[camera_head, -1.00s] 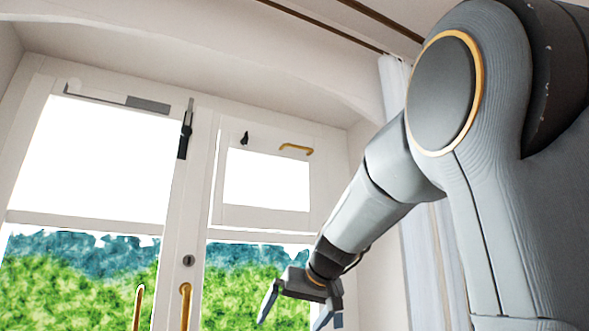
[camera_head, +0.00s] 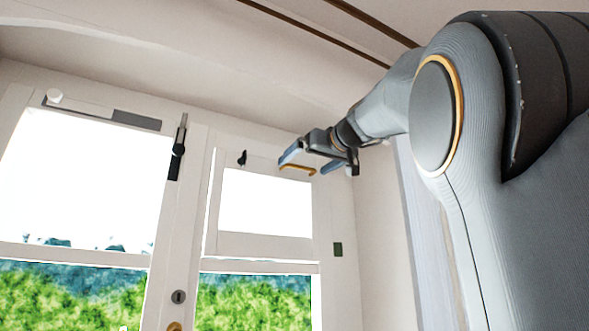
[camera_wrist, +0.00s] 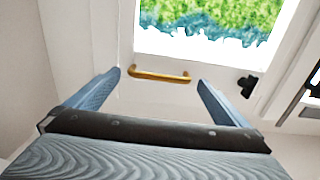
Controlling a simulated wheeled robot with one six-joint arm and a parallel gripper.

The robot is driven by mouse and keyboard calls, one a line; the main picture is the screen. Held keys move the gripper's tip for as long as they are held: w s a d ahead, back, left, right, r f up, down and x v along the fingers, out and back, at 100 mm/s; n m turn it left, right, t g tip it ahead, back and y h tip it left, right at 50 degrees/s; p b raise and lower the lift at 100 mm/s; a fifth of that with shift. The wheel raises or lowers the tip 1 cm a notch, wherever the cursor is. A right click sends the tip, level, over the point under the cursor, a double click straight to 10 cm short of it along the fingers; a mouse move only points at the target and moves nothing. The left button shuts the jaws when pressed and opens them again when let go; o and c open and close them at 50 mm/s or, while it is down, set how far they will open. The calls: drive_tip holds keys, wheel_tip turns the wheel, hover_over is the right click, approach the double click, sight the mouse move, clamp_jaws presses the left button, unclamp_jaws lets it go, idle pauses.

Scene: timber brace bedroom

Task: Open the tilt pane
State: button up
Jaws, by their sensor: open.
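The tilt pane (camera_head: 223,247) is a small white-framed window at the upper right of the window wall. A brass bar handle (camera_head: 297,169) sits on its top rail, and a small black catch (camera_head: 242,158) is to the left of it. My gripper (camera_head: 306,163) is open, raised beside the handle in the head view. In the wrist view, the handle (camera_wrist: 160,75) lies between and beyond the two open fingers (camera_wrist: 160,79), with nothing held. The black catch (camera_wrist: 247,86) is right of the fingers there. Contact with the handle does not show.
A larger window (camera_head: 80,185) with a black latch (camera_head: 177,150) is to the left. A round lock (camera_head: 178,297) is on the middle post. A pale curtain (camera_head: 437,240) hangs at the right, partly behind my arm. Brown rails (camera_head: 320,37) cross the ceiling.

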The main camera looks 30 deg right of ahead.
sight(303, 167)
drive_tip(key=shift+w+p, duration=0.65)
drive_tip(key=shift+w, duration=0.95)
drive_tip(key=c, duration=1.3)
drive_tip(key=shift+f, duration=0.1)
drive_tip(key=shift+c, duration=0.3)
